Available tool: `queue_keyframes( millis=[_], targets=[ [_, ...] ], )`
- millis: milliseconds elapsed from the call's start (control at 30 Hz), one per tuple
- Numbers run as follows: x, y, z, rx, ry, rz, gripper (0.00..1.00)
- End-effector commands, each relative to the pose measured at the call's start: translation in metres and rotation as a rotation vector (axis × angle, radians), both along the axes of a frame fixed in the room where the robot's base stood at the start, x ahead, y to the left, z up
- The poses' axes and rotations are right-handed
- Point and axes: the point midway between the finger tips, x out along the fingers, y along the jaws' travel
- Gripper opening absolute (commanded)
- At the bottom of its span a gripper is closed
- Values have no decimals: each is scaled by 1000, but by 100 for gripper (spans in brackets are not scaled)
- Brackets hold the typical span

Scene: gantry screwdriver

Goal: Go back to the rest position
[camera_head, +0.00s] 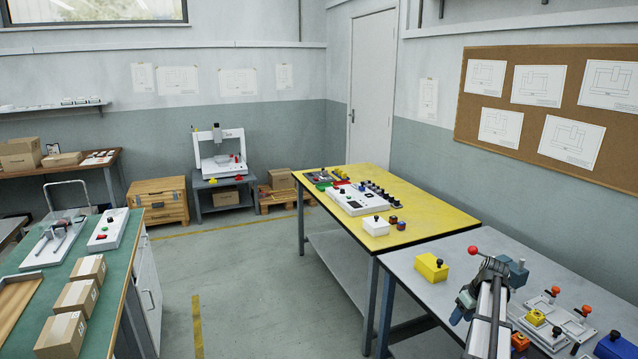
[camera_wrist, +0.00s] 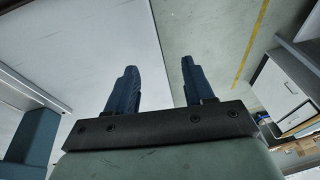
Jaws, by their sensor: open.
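My gripper (camera_wrist: 159,68) is open in the wrist view. Its two dark fingers stand apart with nothing between them. Behind the fingers, the wrist view shows the edge of a grey surface on the left and floor on the right. In the head view my gripper (camera_head: 460,311) is at the left edge of the grey table (camera_head: 420,262), partly hidden by my arm. It appears clear of the things on that table.
A yellow box with a black knob (camera_head: 431,268) lies left of my arm. A white fixture (camera_head: 545,330) with orange knobs and a blue block (camera_head: 615,347) are to the right. The yellow table (camera_head: 420,205) stands behind. Open floor (camera_head: 250,290) lies to the left.

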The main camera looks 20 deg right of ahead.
Motion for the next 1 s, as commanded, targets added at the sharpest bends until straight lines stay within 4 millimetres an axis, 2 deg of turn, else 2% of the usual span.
queue_keyframes(
  millis=[33, 200, 500, 767, 1000],
  targets=[
    [10, 24, -8, 3, 11, 6, 53],
    [38, 88, -34, 10, 47, 7, 53],
    [69, 209, -75, 8, 111, 9, 53],
    [74, 311, -106, -10, 159, 14, 53],
    [62, 399, -132, -36, 196, 20, 53]
  ],
)
